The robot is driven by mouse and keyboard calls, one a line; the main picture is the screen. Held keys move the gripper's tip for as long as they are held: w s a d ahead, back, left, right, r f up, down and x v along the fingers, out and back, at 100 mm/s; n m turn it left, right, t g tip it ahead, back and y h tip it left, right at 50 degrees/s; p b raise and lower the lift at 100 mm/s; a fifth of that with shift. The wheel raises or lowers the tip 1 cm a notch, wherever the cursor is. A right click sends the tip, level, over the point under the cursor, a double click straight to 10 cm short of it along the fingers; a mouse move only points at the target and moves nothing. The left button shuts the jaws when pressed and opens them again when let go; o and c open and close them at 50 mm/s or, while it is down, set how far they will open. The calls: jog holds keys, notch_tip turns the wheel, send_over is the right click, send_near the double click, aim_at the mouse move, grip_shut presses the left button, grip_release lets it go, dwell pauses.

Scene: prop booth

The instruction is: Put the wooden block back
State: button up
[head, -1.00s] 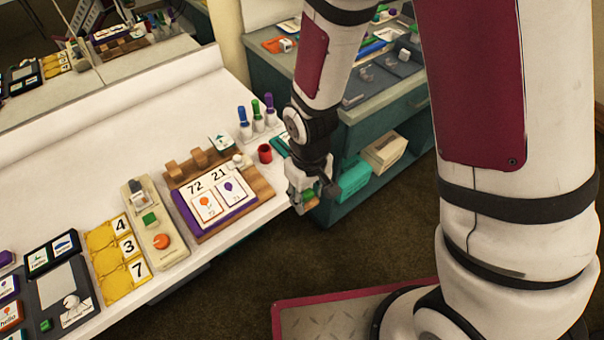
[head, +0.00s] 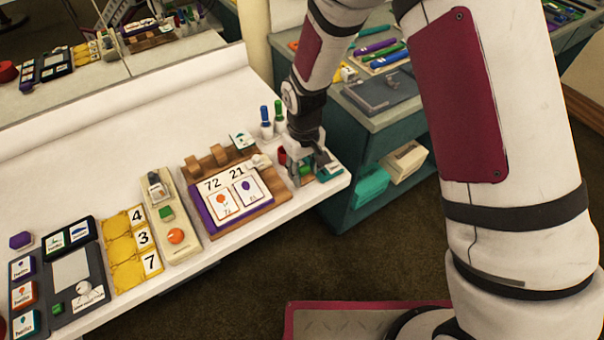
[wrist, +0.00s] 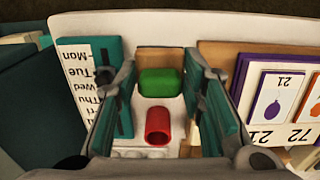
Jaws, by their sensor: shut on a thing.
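My gripper (head: 304,168) is at the right end of the white table, pointing down. It is shut on the wooden block (wrist: 160,57), which shows light brown between the two fingers in the wrist view, with a green piece (wrist: 160,82) on it. In the head view the fingers hide most of the block. I cannot tell whether the block touches the table.
A teal-edged day card (wrist: 80,75) lies on one side of my gripper. The wooden board with number cards (head: 238,192) lies on the other. Markers (head: 266,118) stand behind. A teal cabinet (head: 352,205) stands right of the table.

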aim_at(302, 175)
jog(key=shift+w+a, duration=0.15)
jog(key=shift+w, duration=0.15)
jog(key=shift+w+a+f, duration=0.1)
jog(key=shift+w+f, duration=0.05)
jog(key=shift+f, duration=0.75)
jog(key=shift+w+f, duration=0.15)
jog(key=shift+f, duration=0.75)
jog(key=shift+f, duration=0.2)
jog(key=o, duration=0.7)
jog(key=shift+o, duration=0.2)
